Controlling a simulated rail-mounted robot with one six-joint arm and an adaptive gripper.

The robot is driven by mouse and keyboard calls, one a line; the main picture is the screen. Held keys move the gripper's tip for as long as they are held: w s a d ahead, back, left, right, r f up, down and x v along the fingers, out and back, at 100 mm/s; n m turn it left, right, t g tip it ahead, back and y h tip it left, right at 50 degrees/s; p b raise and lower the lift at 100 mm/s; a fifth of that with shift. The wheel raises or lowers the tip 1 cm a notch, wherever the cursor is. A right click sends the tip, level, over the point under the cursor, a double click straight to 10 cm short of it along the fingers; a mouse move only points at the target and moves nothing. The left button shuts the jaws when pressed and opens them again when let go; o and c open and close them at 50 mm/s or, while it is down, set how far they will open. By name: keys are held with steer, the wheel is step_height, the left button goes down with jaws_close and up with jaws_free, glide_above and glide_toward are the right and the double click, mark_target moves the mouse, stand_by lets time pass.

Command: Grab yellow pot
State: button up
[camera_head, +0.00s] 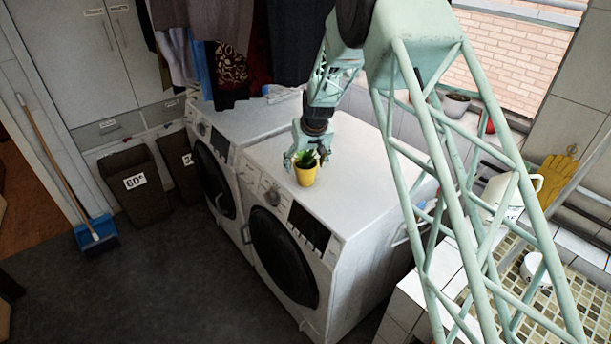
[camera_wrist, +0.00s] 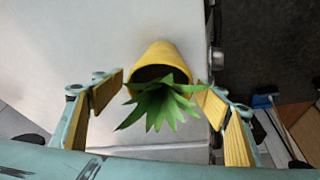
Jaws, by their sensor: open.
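The yellow pot (camera_head: 305,175) holds a green plant and stands upright on top of the front washing machine, near its front edge. My gripper (camera_head: 307,158) is at the pot, its fingers on either side of it. In the wrist view, the pot (camera_wrist: 163,58) and its leaves lie between the two open fingers of my gripper (camera_wrist: 160,97).
Two white washing machines (camera_head: 345,205) stand side by side. Dark clothes (camera_head: 292,45) hang above the far one. Laundry bins (camera_head: 135,183), a broom and a blue dustpan (camera_head: 97,233) are at left. A tiled sink area (camera_head: 540,300) is at right. The machine top around the pot is clear.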

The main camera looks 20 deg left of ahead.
mark_target(304, 163)
steer(key=shift+c, duration=0.4)
steer(key=c, duration=1.3)
steer(key=shift+c, duration=0.2)
steer(key=shift+r, duration=0.2)
steer(key=shift+r+b, duration=0.45)
steer(key=shift+r, duration=1.05)
steer(key=shift+s+d+r, duration=0.1)
steer(key=s+d+b, duration=0.1)
steer(key=s+d, duration=0.3)
steer(key=s, duration=0.2)
steer(key=s+d+r+b, duration=0.1)
steer(key=s+d+b, duration=0.1)
steer(key=s+d, duration=0.2)
steer(key=s, duration=0.3)
steer(key=shift+d+r, duration=0.25)
steer(key=shift+d, duration=0.05)
